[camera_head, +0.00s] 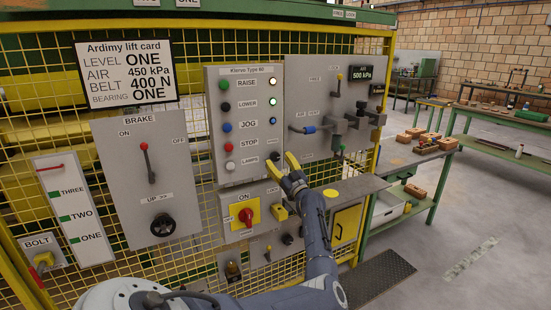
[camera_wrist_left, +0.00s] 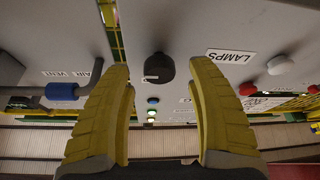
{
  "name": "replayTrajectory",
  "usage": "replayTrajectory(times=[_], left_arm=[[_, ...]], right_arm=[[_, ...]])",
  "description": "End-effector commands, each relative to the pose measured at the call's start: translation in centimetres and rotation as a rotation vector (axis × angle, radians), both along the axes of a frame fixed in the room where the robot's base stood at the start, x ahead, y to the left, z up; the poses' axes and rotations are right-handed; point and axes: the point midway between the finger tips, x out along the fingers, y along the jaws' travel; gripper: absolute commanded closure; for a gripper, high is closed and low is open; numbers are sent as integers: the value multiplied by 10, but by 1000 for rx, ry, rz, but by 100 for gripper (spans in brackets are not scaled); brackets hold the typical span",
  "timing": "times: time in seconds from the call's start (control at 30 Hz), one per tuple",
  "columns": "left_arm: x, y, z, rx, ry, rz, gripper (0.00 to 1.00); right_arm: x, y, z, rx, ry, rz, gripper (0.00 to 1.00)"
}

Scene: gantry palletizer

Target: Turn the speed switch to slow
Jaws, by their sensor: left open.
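My left gripper (camera_head: 283,164), with yellow fingers, is in front of the lower right corner of the grey Klervo panel (camera_head: 230,84) in the head view. It is open and empty, with its fingertips towards the panel. In the left wrist view a black round knob (camera_wrist_left: 159,69) with a pale mark shows between the open fingers, apart from both. The LAMPS label (camera_wrist_left: 231,56) is beside it. No speed label is readable, so I cannot tell for certain that this knob is the speed switch. In the head view the knob is mostly hidden by the fingers.
A red rotary switch (camera_head: 245,215) on a yellow plate is below the panel. The air vent pipe with a blue sleeve (camera_head: 309,129) is right of the gripper. A brake lever (camera_head: 148,163) stands out at left. A bench (camera_head: 402,158) with blocks is at right.

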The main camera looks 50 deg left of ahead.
Motion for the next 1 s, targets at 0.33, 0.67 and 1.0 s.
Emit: replayTrajectory(times=[0.33, 0.67, 1.0], left_arm=[[4, 22, 9, 0, 0, -1, 43], [4, 24, 10, 0, 0, -1, 43], [4, 24, 10, 0, 0, -1, 77]], right_arm=[[-1, 0, 0, 0, 1, 0, 56], [-1, 0, 0, 0, 1, 0, 56], [-1, 0, 0, 0, 1, 1, 56]])
